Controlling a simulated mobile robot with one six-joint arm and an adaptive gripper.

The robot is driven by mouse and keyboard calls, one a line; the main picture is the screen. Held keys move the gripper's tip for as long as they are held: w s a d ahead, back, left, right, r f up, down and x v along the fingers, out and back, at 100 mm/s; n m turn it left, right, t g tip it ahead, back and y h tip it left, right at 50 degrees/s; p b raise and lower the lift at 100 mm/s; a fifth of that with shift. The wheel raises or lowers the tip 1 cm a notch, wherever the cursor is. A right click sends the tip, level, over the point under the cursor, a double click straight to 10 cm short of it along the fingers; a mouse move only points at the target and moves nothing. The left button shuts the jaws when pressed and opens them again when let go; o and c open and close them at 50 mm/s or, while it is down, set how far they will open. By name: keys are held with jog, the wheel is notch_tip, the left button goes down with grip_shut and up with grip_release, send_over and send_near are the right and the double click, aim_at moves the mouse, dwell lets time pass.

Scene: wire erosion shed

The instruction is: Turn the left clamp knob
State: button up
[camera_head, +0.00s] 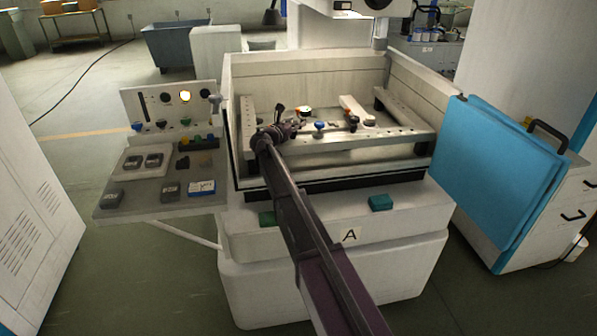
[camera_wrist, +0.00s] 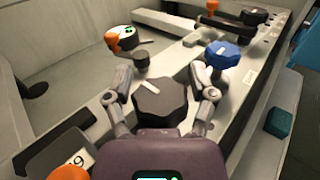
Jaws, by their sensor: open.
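A dark grey lobed knob (camera_wrist: 160,101) with a white pointer mark sits between the two fingers of my gripper (camera_wrist: 166,86) in the wrist view. It appears to be the left clamp knob. The fingers are open, one on each side of it; whether they touch it I cannot tell. In the head view my gripper (camera_head: 288,127) is over the left end of the front rail (camera_head: 350,142) in the machine tank, and I cannot make out this knob there. A blue lobed knob (camera_wrist: 222,54) stands farther along the rail, just beyond the right finger; it also shows in the head view (camera_head: 319,127).
A round gauge with an orange part (camera_wrist: 121,39) lies beyond the left finger. Another orange part (camera_wrist: 62,165) is close at the lower left. The tank wall (camera_head: 234,140) stands left of my gripper. A control panel (camera_head: 170,104) is outside it. A teal block (camera_head: 381,203) lies on the front ledge.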

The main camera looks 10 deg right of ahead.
jog(key=shift+s+n+t+y, duration=0.1)
jog(key=shift+n+t+y, duration=0.3)
jog(key=shift+t, duration=0.1)
